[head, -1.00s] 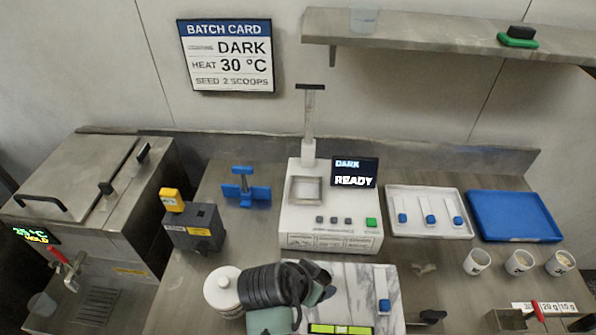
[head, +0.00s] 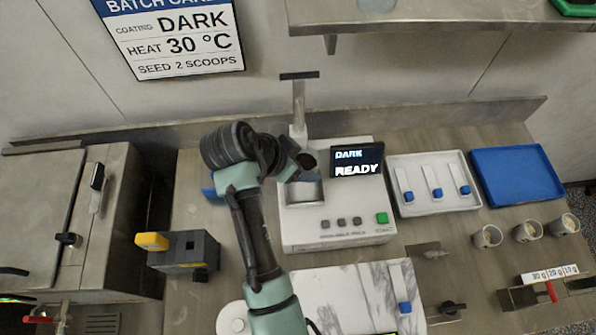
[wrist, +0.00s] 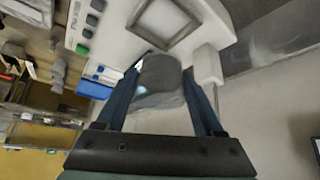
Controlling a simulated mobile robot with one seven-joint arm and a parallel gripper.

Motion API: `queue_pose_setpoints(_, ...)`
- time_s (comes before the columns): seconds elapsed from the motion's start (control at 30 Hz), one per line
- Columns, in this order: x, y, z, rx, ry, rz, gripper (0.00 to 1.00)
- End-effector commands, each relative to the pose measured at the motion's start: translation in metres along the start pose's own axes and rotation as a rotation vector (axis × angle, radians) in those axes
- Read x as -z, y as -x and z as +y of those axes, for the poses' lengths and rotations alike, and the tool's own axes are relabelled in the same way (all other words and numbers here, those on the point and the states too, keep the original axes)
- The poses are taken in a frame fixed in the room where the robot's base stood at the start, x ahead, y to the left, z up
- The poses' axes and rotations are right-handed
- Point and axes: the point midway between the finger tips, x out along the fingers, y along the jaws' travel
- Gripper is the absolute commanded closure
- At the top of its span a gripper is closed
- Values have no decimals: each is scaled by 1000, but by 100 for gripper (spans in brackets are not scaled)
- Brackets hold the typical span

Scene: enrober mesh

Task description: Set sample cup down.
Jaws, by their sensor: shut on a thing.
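My gripper (head: 300,163) is shut on a grey cup, the sample cup (wrist: 158,82), which shows between the two fingers in the wrist view. In the head view the gripper is over the left part of the white tester (head: 340,229), near its square framed recess (head: 304,193). The recess is partly hidden by my gripper. In the wrist view the square frame (wrist: 163,22) lies just beyond the cup. The cup seems held apart from it, but the gap is hard to judge. The tester's screen (head: 357,161) reads DARK, READY.
An upright post (head: 298,105) rises behind the recess. A white tray (head: 432,206) with blue-ended slides and a blue tray (head: 515,178) lie to the right. Several small cups (head: 487,237) stand at the right.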

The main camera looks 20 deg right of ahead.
Motion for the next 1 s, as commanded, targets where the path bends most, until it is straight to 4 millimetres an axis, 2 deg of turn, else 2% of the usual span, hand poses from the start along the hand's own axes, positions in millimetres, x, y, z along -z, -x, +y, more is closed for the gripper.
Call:
queue_pose_setpoints(0.1, -10, -15, 0, -2, 2, 0, 99)
queue_pose_setpoints(0.5, -36, -55, 0, 1, 1, 0, 99)
queue_pose_setpoints(1.0, -42, -65, -1, 3, 0, 1, 99)
